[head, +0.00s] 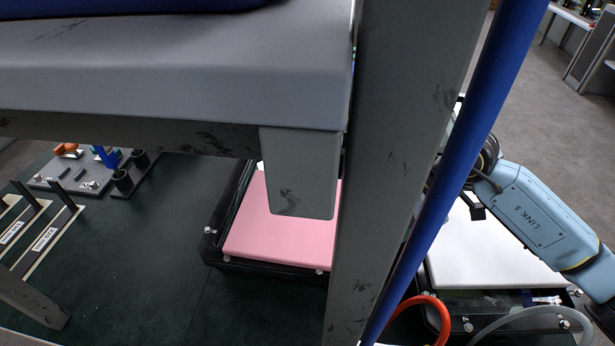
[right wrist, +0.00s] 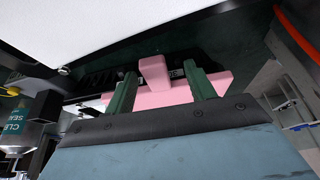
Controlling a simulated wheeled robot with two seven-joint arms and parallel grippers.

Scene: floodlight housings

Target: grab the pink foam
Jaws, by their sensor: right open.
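A flat pink foam slab (head: 270,235) lies in a black housing in the middle of the head view, partly hidden by a grey beam and post. In the right wrist view, a pink block (right wrist: 153,75) shows between the two dark green fingers of my right gripper (right wrist: 160,68), with a wider pink piece (right wrist: 170,97) behind it. The fingers are apart, one on each side of the block. I cannot tell whether they touch it. In the head view my right arm comes in from the right, and its gripper is hidden behind the post. My left gripper is not in view.
A grey frame post (head: 385,150) and a slanted blue pole (head: 465,150) block much of the head view. A white panel (head: 490,250) lies in another black housing at right, near an orange hose (head: 437,312). Racks (head: 45,230) stand on the dark green surface at left.

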